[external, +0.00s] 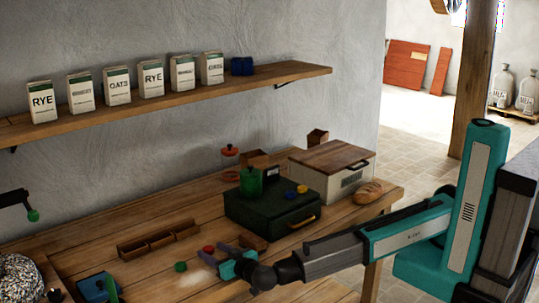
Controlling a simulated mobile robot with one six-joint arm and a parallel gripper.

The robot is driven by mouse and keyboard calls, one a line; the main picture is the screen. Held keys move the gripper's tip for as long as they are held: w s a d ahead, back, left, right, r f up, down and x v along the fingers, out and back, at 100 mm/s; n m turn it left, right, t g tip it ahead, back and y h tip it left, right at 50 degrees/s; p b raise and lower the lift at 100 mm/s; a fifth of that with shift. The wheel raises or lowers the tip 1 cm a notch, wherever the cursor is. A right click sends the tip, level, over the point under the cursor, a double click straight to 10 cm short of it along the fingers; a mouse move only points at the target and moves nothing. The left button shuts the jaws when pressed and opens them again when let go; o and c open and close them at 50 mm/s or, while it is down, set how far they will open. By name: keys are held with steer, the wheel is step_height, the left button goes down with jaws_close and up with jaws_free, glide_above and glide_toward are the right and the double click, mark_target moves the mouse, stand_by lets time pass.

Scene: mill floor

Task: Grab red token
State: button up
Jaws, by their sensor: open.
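The red token (209,249) is a small round piece on the wooden bench, near the front. My gripper (214,256) is at the end of my arm, low over the bench and right beside the red token. Its jaws are open. Part of the space between the fingers is too small to make out, and I cannot tell whether the token lies between them or just past their tips. A green token (181,267) lies on the bench to the left of the red one.
A wooden divided tray (158,240) lies behind the tokens. A dark green box (272,212) with a handle stands to the right, near my arm, with a green canister (250,182) on it. A bread box (332,165) and loaf (367,193) stand beyond.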

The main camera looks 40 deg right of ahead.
steer(key=shift+w, duration=0.4)
steer(key=c, duration=1.1)
